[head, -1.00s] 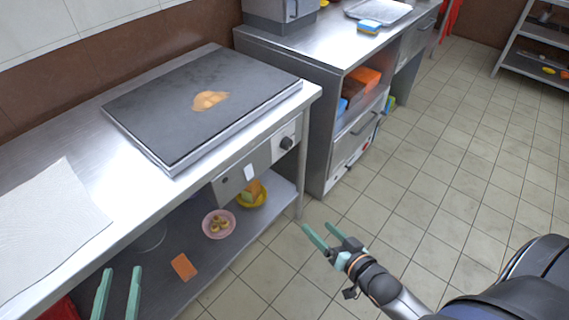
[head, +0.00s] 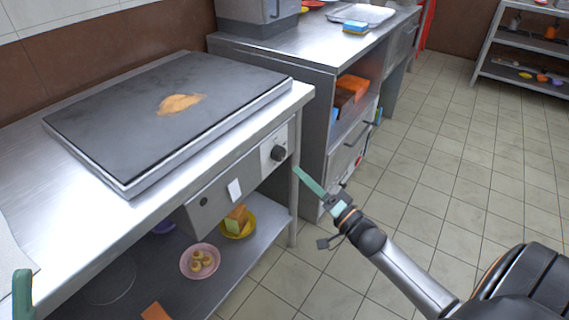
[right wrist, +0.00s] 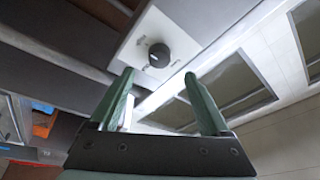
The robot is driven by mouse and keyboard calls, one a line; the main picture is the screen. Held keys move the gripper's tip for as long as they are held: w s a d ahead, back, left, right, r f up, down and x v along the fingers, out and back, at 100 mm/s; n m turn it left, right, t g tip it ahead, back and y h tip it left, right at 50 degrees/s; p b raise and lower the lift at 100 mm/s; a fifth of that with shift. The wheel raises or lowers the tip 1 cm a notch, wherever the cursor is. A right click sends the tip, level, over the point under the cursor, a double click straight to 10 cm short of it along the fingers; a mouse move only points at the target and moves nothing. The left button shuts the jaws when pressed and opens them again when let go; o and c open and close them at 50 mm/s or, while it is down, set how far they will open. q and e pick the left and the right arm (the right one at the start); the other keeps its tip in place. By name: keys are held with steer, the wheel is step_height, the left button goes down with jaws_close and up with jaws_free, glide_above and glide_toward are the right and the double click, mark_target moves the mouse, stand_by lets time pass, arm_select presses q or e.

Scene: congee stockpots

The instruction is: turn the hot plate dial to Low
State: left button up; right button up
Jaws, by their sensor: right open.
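The hot plate (head: 110,115) is a dark flat slab with an orange-brown patch, on the steel counter. Its black round dial (head: 278,153) sits on a pale plate at the right end of the counter's front panel. In the right wrist view the dial (right wrist: 159,55) shows beyond and between my fingertips, with small markings around it too small to read. My right gripper (head: 308,181) is open and empty, just right of the dial and apart from it; its open fingers (right wrist: 159,76) point towards the panel. One finger of my left gripper (head: 22,294) shows at the lower left edge.
A steel cabinet (head: 312,150) stands close behind my right gripper, past the counter's leg. The lower shelf (head: 235,268) holds a pink bowl (head: 200,261) and a yellow bowl (head: 238,228). The tiled floor (head: 440,170) to the right is clear.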

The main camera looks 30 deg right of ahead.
mark_target(281, 157)
steer(key=b+x, duration=0.1)
steer(key=x, duration=0.6)
steer(key=shift+w, duration=0.3)
jaws_close()
stand_by(0.4)
